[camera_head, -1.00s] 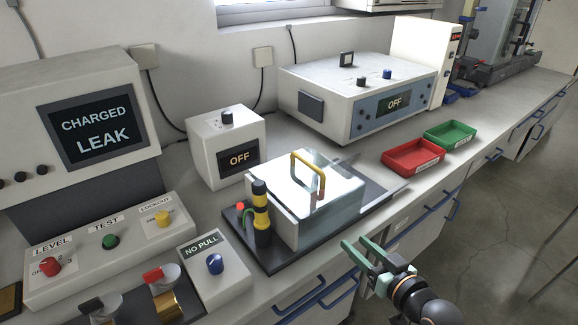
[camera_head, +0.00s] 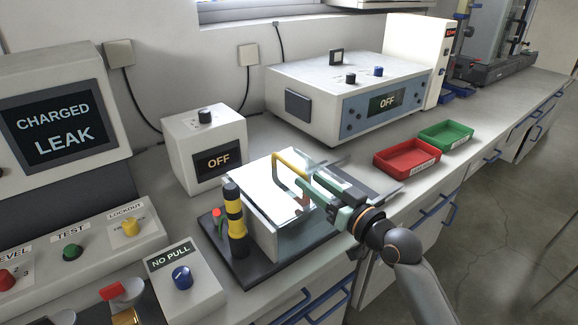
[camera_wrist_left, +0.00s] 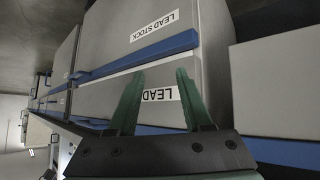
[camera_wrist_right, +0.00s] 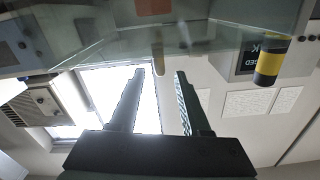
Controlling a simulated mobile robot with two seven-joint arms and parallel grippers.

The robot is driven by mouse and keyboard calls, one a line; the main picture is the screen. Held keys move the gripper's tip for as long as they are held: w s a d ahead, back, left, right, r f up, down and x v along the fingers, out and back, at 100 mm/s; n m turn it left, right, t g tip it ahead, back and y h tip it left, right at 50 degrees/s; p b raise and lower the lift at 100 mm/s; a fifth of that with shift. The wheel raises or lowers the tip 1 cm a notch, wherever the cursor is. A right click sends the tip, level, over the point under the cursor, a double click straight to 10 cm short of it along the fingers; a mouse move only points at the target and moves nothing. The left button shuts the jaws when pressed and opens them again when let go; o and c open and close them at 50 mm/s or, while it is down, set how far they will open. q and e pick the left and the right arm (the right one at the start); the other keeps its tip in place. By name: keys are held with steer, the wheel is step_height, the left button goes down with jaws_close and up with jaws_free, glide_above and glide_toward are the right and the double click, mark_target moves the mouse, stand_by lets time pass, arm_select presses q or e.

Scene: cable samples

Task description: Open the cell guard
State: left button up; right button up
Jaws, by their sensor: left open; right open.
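The cell guard (camera_head: 318,229) is a clear box on a dark base plate (camera_head: 240,274), with a yellow bar handle (camera_head: 289,160) on it. The guard looks closed over the base. My right gripper (camera_head: 306,176) is open, its fingertips close to the handle; I cannot tell whether they touch it. In the right wrist view the open fingers (camera_wrist_right: 160,73) show below the glassy panel (camera_wrist_right: 205,38), with nothing clearly between them. My left gripper (camera_wrist_left: 157,78) is open and empty, facing drawer fronts; it is outside the head view.
A black and yellow post (camera_head: 234,222) and a red button (camera_head: 216,213) stand left of the guard. A NO PULL box (camera_head: 190,298) is at front left. An OFF box (camera_head: 205,135) stands behind. Red (camera_head: 407,173) and green (camera_head: 447,146) trays lie to the right.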

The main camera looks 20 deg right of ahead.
mark_target(277, 157)
steer(key=x, duration=0.8)
steer(key=shift+w+a+f+b, duration=0.1)
steer(key=shift+w+a+b, duration=0.05)
steer(key=shift+w+b, duration=0.15)
steer(key=shift+c, duration=0.3)
jaws_close()
steer(key=shift+s, duration=0.1)
stand_by(0.6)
